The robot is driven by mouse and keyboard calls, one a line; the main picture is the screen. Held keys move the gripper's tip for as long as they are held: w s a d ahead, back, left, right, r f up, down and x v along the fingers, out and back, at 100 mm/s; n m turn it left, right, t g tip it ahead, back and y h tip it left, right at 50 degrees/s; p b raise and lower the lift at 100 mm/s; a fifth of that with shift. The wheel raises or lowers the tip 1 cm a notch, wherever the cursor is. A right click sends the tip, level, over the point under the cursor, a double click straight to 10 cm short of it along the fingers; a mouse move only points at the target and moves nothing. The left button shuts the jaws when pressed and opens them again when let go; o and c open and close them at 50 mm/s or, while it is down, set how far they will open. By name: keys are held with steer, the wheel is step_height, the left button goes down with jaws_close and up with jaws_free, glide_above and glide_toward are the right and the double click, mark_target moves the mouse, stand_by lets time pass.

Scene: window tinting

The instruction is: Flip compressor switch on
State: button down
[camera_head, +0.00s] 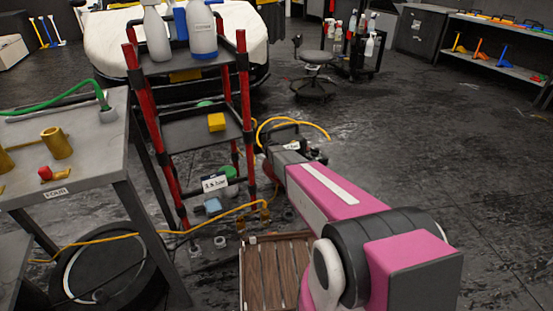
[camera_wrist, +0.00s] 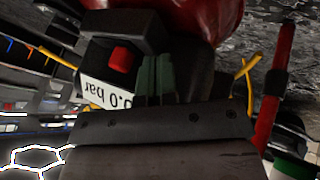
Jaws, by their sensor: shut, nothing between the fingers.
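A red switch (camera_wrist: 120,58) sits on a dark box (camera_wrist: 112,35) in the wrist view, beside a white label (camera_wrist: 105,90) reading 0.0 bar upside down. A rounded red body (camera_wrist: 180,15), apparently the compressor's tank, lies behind the box. My gripper (camera_wrist: 157,78) is shut and empty, its dark green fingertips just right of the red switch in the picture. I cannot tell whether they touch the box. In the head view my arm covers most of the compressor and hides the switch.
A red-posted cart (camera_head: 245,90) with bottles stands left of my arm. A yellow hose (camera_head: 120,236) runs across the floor. A grey table (camera_head: 95,150) is at left and a wooden slatted crate (camera_head: 268,270) in front. The floor at right is clear.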

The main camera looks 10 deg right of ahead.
steer(key=shift+w+d+r, duration=0.1)
steer(key=shift+w+d, duration=0.1)
steer(key=shift+d, duration=0.55)
steer(key=shift+w+d, duration=0.15)
steer(key=shift+d, duration=0.6)
steer(key=shift+w+d, duration=0.3)
steer(key=shift+d, duration=0.6)
steer(key=shift+w+d, duration=0.3)
steer(key=shift+d, duration=0.55)
steer(key=shift+a, duration=0.15)
